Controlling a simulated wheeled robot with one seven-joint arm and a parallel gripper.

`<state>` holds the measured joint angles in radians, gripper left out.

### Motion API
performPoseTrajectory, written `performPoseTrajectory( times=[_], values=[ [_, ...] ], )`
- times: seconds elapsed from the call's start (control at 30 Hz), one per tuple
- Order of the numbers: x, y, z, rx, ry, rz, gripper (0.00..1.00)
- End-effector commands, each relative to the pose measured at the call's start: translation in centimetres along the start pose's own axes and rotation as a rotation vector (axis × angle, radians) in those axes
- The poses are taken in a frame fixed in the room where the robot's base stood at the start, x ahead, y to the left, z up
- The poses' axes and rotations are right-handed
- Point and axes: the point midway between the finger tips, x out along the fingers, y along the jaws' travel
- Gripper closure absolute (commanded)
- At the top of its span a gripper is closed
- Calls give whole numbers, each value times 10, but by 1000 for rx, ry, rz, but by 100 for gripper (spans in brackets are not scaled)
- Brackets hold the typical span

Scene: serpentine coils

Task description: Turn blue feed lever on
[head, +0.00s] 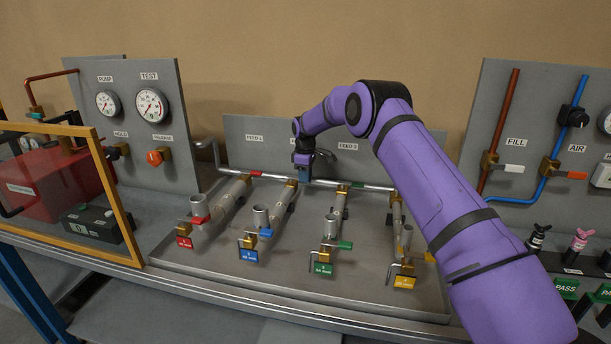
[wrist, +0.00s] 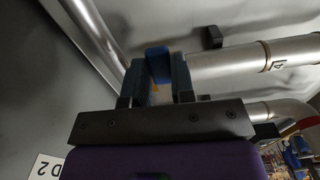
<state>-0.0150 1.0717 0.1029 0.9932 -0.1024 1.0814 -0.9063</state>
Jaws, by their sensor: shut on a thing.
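My gripper (head: 302,163) is at the header pipe (head: 232,173) at the back of the coil bench, above the second coil from the left. In the wrist view its two fingers (wrist: 159,80) are shut on a blue lever (wrist: 157,60), one finger on each side. In the head view my gripper hides this lever, so its angle to the pipe cannot be told. Part of an upside-down label ending in "D 2" (wrist: 46,167) shows in the wrist view.
A red lever (head: 254,174) and a green lever (head: 358,186) sit on the same pipe at either side. Lower front valves carry red (head: 185,243), blue (head: 249,256), green (head: 322,269) and yellow (head: 404,283) tags. Gauge panels (head: 135,120) stand left and right.

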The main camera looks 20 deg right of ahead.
Motion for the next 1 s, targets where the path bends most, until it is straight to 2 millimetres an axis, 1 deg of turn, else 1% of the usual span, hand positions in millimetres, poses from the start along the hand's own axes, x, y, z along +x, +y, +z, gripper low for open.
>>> performPoseTrajectory(
  times=[0.27, 0.53, 1.0],
  values=[
    [-1, -10, -1, 186, 0, 1, 100],
    [0, -24, -5, 441, 0, 1, 100],
    [0, -43, -21, 887, 0, 1, 100]
  ],
)
